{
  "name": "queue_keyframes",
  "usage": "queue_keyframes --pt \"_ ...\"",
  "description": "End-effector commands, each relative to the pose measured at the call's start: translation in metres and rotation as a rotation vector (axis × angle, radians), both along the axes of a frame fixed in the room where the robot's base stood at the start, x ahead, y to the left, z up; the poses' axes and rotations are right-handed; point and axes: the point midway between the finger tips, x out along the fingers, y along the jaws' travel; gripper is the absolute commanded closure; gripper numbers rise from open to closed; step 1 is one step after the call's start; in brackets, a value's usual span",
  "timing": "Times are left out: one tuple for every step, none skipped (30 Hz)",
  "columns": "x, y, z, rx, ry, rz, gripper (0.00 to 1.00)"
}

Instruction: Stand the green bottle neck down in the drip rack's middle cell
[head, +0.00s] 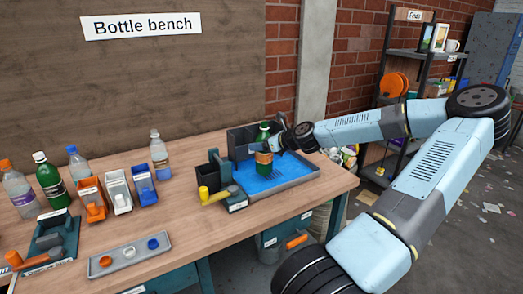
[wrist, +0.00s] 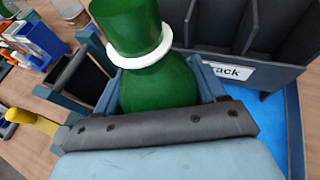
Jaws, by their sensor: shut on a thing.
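My gripper (head: 271,146) is shut on a green bottle (head: 264,129) with a tan label, over the blue-floored tray. The bottle looks about upright, with its neck up. In the wrist view the green bottle (wrist: 160,85) shows its neck with a white ring, and its body sits between the fingers of my gripper (wrist: 165,95). The dark drip rack (head: 240,137) stands behind the bottle. In the wrist view the rack (wrist: 262,76) shows divided cells and a partly hidden label. The bottle's lower end is hidden in the wrist view.
The blue-floored tray (head: 297,182) holds the rack. A black bin (head: 213,174) and a yellow-handled tool (head: 211,196) stand at its left. Several bottles, including another green one (head: 50,181), small bins and a cap tray (head: 129,256) occupy the left bench.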

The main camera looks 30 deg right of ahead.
Motion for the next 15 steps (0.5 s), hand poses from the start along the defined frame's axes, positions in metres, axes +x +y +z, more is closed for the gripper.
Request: queue_keyframes --pt "-0.001 0.001 -0.008 0.003 0.001 0.001 0.8" --pt "-0.001 0.001 -0.012 0.002 0.001 0.001 0.8" --pt "-0.001 0.0 -0.017 0.002 0.001 0.0 0.8" --pt "-0.001 0.0 -0.02 0.002 0.001 0.0 0.8" --pt "-0.001 0.0 -0.022 0.002 0.001 0.0 0.8" --pt "-0.001 0.0 -0.024 0.001 0.001 0.001 0.8" --pt "-0.001 0.0 -0.024 0.001 0.001 0.001 0.8" --pt "-0.001 0.0 -0.025 0.0 0.0 0.001 0.8" --pt "-0.001 0.0 -0.025 -0.001 0.0 0.0 0.8" --pt "-0.001 0.0 -0.025 -0.001 0.0 0.0 0.8" --pt "-0.001 0.0 -0.025 0.0 0.0 0.0 0.8" --pt "-0.001 0.0 -0.025 0.0 0.0 0.0 0.8" --pt "-0.001 0.0 -0.025 0.0 0.0 0.0 0.8" --pt "-0.001 0.0 -0.025 0.0 0.0 0.0 0.8" --pt "-0.001 0.0 -0.025 0.0 0.0 0.0 0.8"
